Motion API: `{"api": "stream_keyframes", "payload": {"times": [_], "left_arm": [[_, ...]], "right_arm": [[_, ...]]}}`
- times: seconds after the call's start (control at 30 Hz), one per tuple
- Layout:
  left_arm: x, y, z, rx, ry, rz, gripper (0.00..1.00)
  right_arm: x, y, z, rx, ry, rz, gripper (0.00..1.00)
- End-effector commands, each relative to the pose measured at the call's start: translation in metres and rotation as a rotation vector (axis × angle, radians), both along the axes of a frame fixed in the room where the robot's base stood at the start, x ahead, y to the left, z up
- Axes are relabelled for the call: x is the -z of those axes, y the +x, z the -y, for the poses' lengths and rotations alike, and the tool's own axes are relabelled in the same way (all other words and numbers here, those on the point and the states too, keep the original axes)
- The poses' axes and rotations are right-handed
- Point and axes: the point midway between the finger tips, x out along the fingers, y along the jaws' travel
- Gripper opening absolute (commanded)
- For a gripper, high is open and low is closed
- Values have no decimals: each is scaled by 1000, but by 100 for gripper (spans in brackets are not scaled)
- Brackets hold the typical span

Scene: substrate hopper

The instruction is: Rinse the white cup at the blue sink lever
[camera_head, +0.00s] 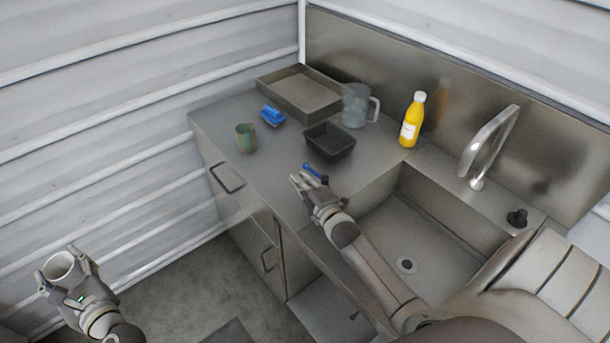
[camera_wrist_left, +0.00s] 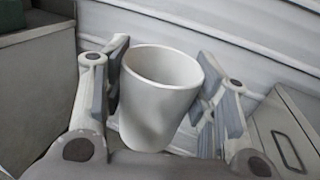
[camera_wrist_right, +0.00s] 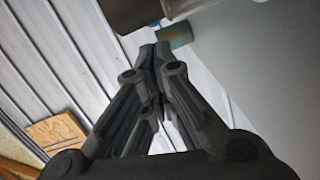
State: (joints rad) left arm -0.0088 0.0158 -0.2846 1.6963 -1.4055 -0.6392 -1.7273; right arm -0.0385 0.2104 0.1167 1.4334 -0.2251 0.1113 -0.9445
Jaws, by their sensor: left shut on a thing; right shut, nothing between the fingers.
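The white cup (camera_head: 62,266) is held at the lower left of the head view, off the counter, with its open rim up. It fills the middle of the left wrist view (camera_wrist_left: 155,100). My left gripper (camera_head: 64,270) is shut on it, one finger on each side. My right gripper (camera_head: 297,180) is shut and empty above the counter near its front edge, left of the sink. A small blue bar (camera_head: 315,172) shows right beside its fingertips; I cannot tell whether it is the lever or whether they touch. The sink (camera_head: 430,240) has a steel faucet (camera_head: 490,145).
On the counter (camera_head: 215,120) are a green cup (camera_head: 245,138), a blue object (camera_head: 271,115), a black tray (camera_head: 330,142), a large metal tray (camera_head: 285,98), a clear pitcher (camera_head: 354,105) and a yellow bottle (camera_head: 411,120). A black knob (camera_head: 517,217) stands beside the faucet. Floor between my arms is open.

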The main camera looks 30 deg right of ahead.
Motion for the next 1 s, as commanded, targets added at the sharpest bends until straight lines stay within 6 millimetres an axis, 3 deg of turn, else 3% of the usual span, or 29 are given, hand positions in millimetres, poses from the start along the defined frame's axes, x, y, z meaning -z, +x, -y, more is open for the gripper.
{"api": "stream_keyframes", "payload": {"times": [0.2,1.0], "left_arm": [[-4,0,0,0,0,0,29],[3,0,0,0,0,0,29]], "right_arm": [[2,2,11,0,1,1,0],[4,6,24,3,0,-2,0]]}}
